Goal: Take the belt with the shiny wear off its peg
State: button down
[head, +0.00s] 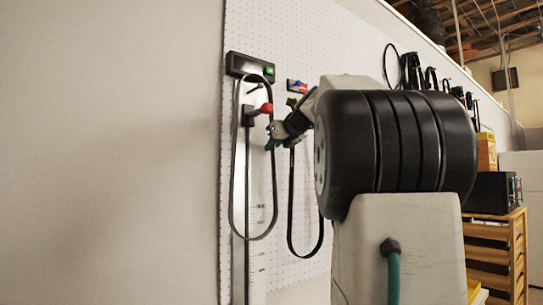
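Two dark looped belts hang at the white pegboard in the head view. The left belt (231,190) is a long loop in front of a vertical scale, its top just below a black box with a green light. The right belt (291,205) hangs lower, its upper part hidden behind my gripper and arm. My gripper (271,137), dark with green tips, is at the left belt's right strand, above the right belt. Whether it touches or holds either belt is unclear, as is its opening.
The black box (250,66) tops the scale (256,255), with a red knob (266,108) below. A small blue-and-red item (297,86) is on the pegboard (300,40). Several black loops (412,72) hang further right. A wooden shelf (518,255) stands at the right.

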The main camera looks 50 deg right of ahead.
jog(key=s+a+r, duration=0.1)
jog(key=s+a, duration=0.2)
jog(key=s, duration=1.2)
jog(key=shift+s+a+r, duration=0.15)
jog(key=shift+s+a, duration=0.1)
jog(key=shift+a, duration=0.15)
